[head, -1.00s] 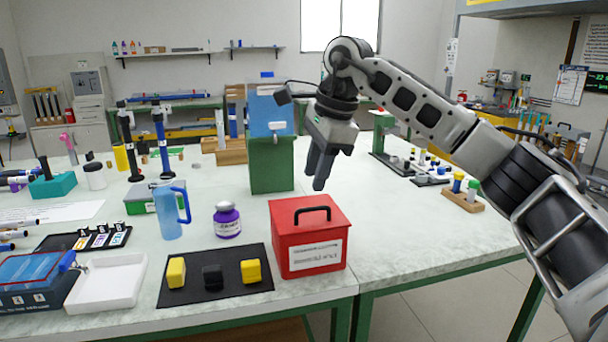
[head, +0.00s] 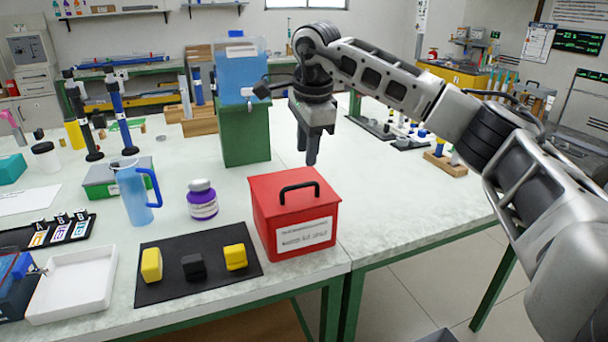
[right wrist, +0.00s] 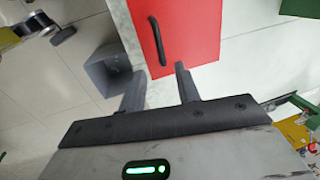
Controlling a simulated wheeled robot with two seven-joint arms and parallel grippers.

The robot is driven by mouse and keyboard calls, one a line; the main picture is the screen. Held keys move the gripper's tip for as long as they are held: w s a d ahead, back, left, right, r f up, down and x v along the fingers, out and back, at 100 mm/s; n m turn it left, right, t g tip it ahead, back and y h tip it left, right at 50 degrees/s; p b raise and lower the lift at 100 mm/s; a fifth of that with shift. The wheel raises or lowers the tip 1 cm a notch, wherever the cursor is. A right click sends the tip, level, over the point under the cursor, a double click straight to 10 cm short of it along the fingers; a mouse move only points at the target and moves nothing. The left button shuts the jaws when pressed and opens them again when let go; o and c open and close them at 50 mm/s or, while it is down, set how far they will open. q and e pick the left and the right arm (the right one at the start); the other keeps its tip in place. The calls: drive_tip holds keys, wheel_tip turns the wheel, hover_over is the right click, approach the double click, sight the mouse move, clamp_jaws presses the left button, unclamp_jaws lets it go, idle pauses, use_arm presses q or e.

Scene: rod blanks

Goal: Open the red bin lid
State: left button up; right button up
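The red bin (head: 265,228) stands near the front edge of the table, with a white label on its front. Its red lid (head: 265,190) is shut and has a black arched handle (head: 299,190) on top. My right gripper (head: 306,150) points down above the lid's far side, apart from the handle. In the right wrist view my right gripper (right wrist: 160,86) is open with nothing between its fingers. The red lid (right wrist: 190,30) and its handle (right wrist: 156,40) lie ahead of the fingertips there. My left gripper is not in view.
A black mat (head: 170,287) with two yellow blocks and a black block lies left of the bin. A purple jar (head: 202,206) and blue jug (head: 134,198) stand behind it. The table right of the bin is clear.

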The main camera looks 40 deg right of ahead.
sight(304, 186)
drive_tip(key=f, duration=0.2)
drive_tip(key=w+f, duration=0.1)
drive_tip(key=f, duration=0.4)
drive_tip(key=shift+w+d+f, duration=0.15)
drive_tip(key=shift+w+f, duration=0.05)
drive_tip(key=shift+w, duration=0.05)
clamp_jaws()
